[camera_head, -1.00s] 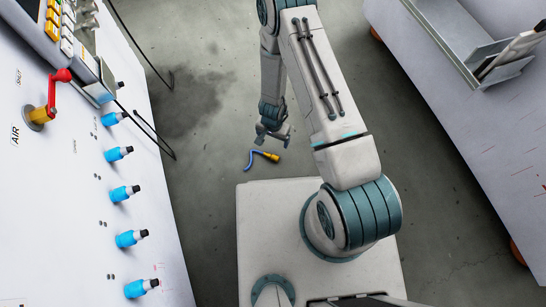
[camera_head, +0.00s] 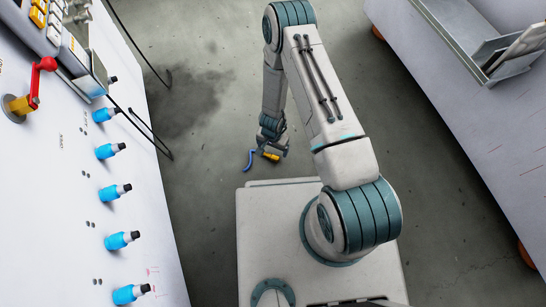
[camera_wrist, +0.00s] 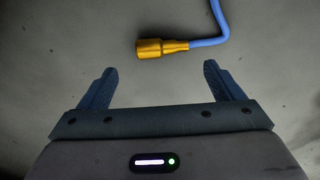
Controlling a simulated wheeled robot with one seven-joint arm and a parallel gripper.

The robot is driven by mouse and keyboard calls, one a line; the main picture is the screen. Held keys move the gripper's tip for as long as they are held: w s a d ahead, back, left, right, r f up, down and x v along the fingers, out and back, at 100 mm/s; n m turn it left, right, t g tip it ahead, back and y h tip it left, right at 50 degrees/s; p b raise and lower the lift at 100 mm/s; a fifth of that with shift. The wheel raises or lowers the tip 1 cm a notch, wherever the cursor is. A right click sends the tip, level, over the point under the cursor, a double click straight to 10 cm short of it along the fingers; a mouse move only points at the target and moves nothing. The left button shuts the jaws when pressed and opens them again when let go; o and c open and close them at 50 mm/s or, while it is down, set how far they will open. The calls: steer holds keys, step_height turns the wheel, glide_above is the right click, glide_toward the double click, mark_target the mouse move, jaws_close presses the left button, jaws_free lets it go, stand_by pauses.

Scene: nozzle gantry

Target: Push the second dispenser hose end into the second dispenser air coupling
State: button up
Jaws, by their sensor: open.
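The hose end is a gold fitting on a blue hose (camera_wrist: 208,41). The fitting (camera_wrist: 160,48) lies sideways just beyond my fingertips in the wrist view. In the head view the blue hose (camera_head: 248,161) lies low by the floor, with the fitting (camera_head: 270,156) right at my gripper (camera_head: 272,149). My gripper (camera_wrist: 157,69) is open, with nothing between its fingers. Several blue couplings with black tips, such as this one (camera_head: 115,192), stand in a row on the white panel at left. I cannot tell which is the second dispenser's.
A red-handled valve (camera_head: 35,85) and a keypad unit (camera_head: 55,30) are on the white panel (camera_head: 50,220). Thin black cables (camera_head: 145,125) hang off its edge. A white cabinet with a metal tray (camera_head: 465,55) stands at right. Grey floor between is mostly clear.

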mark_target(271, 156)
steer(key=f+b, duration=0.2)
steer(key=f, duration=0.1)
steer(key=f+b, duration=0.1)
steer(key=f, duration=0.1)
steer(key=shift+s+a+f, duration=0.15)
steer(key=shift+s+a, duration=0.1)
steer(key=shift+c, duration=0.4)
steer(key=c, duration=1)
steer(key=shift+r, duration=0.7)
step_height(271, 156, up, 4)
steer(key=p, duration=0.3)
steer(key=shift+f, duration=0.2)
steer(key=d+r+p, duration=0.4)
steer(key=d+r, duration=0.2)
steer(key=d, duration=0.5)
steer(key=shift+w+d, duration=0.3)
steer(key=shift+w, duration=0.05)
steer(key=shift+r, duration=0.15)
